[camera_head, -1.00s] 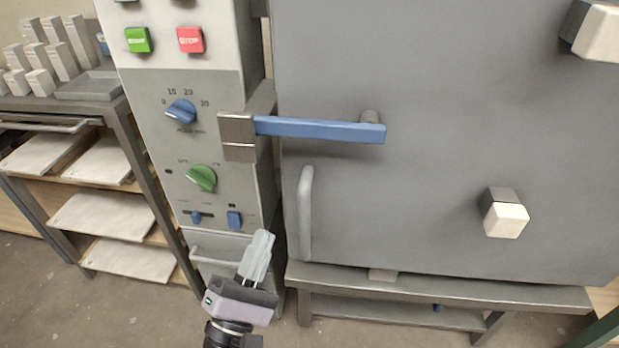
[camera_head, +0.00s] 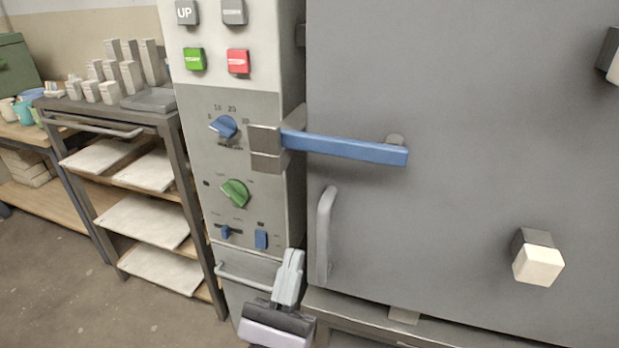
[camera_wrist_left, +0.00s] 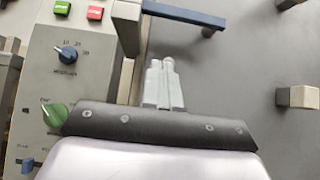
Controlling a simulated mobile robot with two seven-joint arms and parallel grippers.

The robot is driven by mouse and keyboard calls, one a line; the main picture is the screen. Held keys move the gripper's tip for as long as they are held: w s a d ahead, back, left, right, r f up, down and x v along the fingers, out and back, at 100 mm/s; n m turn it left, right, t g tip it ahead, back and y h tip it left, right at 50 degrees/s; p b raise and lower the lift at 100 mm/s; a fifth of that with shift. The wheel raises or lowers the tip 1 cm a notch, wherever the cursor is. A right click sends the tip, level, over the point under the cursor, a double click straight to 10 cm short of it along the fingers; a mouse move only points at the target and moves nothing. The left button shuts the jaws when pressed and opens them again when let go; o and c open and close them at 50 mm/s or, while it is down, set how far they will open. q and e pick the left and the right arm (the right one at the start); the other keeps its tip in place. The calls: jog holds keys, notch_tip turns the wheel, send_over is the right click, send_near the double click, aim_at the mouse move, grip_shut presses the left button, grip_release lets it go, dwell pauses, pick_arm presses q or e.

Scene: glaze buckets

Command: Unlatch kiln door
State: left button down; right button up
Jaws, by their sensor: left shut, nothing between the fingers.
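The kiln door (camera_head: 460,200) is a large grey panel, and it looks closed. Its blue latch bar (camera_head: 350,148) lies nearly level across the door's left edge. The bar's left end sits at a grey metal catch (camera_head: 265,148) on the control column. The latch bar also shows at the top of the left wrist view (camera_wrist_left: 185,13). My left gripper (camera_head: 293,262) is shut and empty, below the latch and in front of the column's lower part. In the left wrist view its fingers (camera_wrist_left: 162,70) are together and point up toward the latch, apart from it. My right gripper is not in view.
A grey vertical door handle (camera_head: 325,235) stands just right of my left gripper. The control column (camera_head: 205,125) carries buttons, a blue knob (camera_head: 224,127) and a green knob (camera_head: 235,192). A shelf rack (camera_head: 180,170) with pale slabs stands to the left.

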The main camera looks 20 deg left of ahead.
pick_arm(q)
jog(key=p, duration=0.5)
send_near(314, 149)
jog(key=shift+w+f+x, duration=0.15)
jog(key=shift+x, duration=0.9)
jog(key=shift+w+f+x, duration=0.2)
jog(key=shift+x, duration=0.8)
jog(key=shift+w+f+x, duration=0.15)
jog(key=shift+x, duration=0.9)
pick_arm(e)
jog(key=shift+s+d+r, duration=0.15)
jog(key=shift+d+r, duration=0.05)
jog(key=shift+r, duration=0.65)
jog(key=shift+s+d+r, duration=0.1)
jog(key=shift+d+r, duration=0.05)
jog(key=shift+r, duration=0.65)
pick_arm(q)
jog(key=shift+w+a+r+m, duration=0.1)
jog(key=shift+a+m, duration=0.1)
jog(key=shift+m, duration=0.1)
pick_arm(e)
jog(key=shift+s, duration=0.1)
